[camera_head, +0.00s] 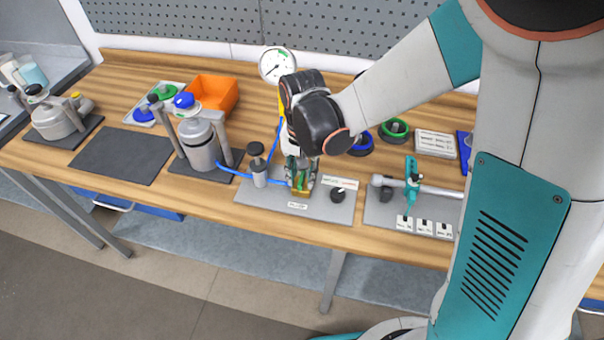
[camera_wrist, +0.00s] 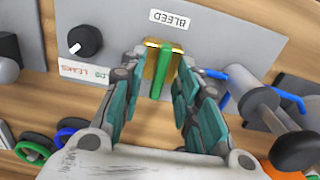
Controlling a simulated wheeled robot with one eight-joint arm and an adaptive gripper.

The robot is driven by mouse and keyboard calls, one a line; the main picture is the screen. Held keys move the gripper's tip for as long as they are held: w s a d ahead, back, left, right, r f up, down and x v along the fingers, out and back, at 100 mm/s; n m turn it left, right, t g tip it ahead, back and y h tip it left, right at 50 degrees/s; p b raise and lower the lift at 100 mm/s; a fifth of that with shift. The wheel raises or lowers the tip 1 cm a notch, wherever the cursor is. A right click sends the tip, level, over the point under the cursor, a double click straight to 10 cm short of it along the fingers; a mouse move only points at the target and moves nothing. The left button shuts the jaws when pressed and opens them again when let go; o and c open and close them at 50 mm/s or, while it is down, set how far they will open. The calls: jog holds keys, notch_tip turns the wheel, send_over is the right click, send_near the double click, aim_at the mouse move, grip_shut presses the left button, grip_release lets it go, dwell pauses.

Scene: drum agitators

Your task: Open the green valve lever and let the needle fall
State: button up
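The green valve lever (camera_wrist: 160,72) sits on a brass valve body (camera_wrist: 150,60) beside a "BLEED" label (camera_wrist: 170,19). In the head view the lever (camera_head: 300,183) is partly hidden by my gripper (camera_head: 301,170). In the wrist view my gripper (camera_wrist: 162,85) is open, with one finger on each side of the lever and visible gaps between. The fingers point down at the plate (camera_head: 263,198). The round white gauge (camera_head: 277,64) stands behind my wrist; its dark needle shows, but its reading is too small to tell.
A black knob (camera_head: 337,195) sits right of the valve, and a black-capped cylinder (camera_head: 258,165) with blue hose sits left. A grey drum (camera_head: 200,145) in a frame stands further left. A teal-handled fixture (camera_head: 411,185) is at right. An orange bin (camera_head: 213,93) stands behind.

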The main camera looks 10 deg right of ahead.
grip_shut()
